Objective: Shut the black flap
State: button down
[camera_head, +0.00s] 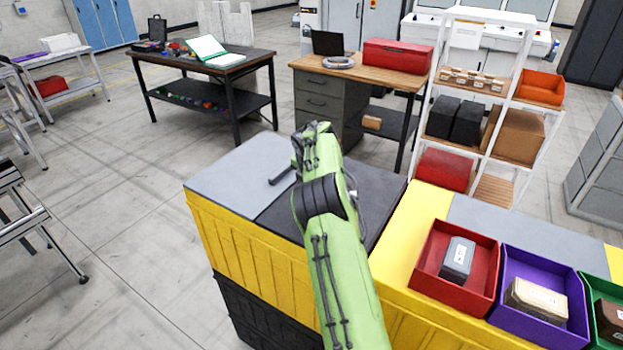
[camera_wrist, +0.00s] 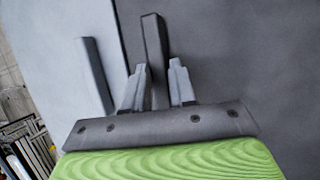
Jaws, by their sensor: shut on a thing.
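The black flap (camera_head: 378,188) lies on top of the yellow container (camera_head: 245,243), about level with the grey flap (camera_head: 232,172) on its left. In the wrist view the black flap (camera_wrist: 235,65) fills the right side, with a dark seam between it and the grey flap (camera_wrist: 60,55). My gripper (camera_wrist: 156,66) is shut on the upright black handle (camera_wrist: 152,38) of the black flap. The handle's lower part is partly hidden by the fingers. In the head view my green arm hides the gripper and the middle of the flap.
Another handle (camera_wrist: 92,75) stands on the grey flap, left of my gripper. Right of the flap are a red bin (camera_head: 425,290), a purple bin (camera_head: 510,315) and a green bin (camera_head: 590,290). A white shelf (camera_head: 430,110) and desks stand behind.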

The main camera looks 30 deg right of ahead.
jog(key=shift+w+a+f, duration=0.15)
jog(key=shift+a+f, duration=0.1)
jog(key=shift+a, duration=0.1)
jog(key=c, duration=1.3)
grip_release()
jog(key=o, duration=0.3)
jog(key=shift+w+a+f, duration=0.1)
jog(key=shift+w+f, duration=0.05)
jog(key=shift+f, duration=0.1)
jog(key=v, duration=1.6)
jog(key=shift+d+r+b, duration=0.25)
jog(key=shift+r+b, duration=0.1)
jog(key=shift+b, duration=0.05)
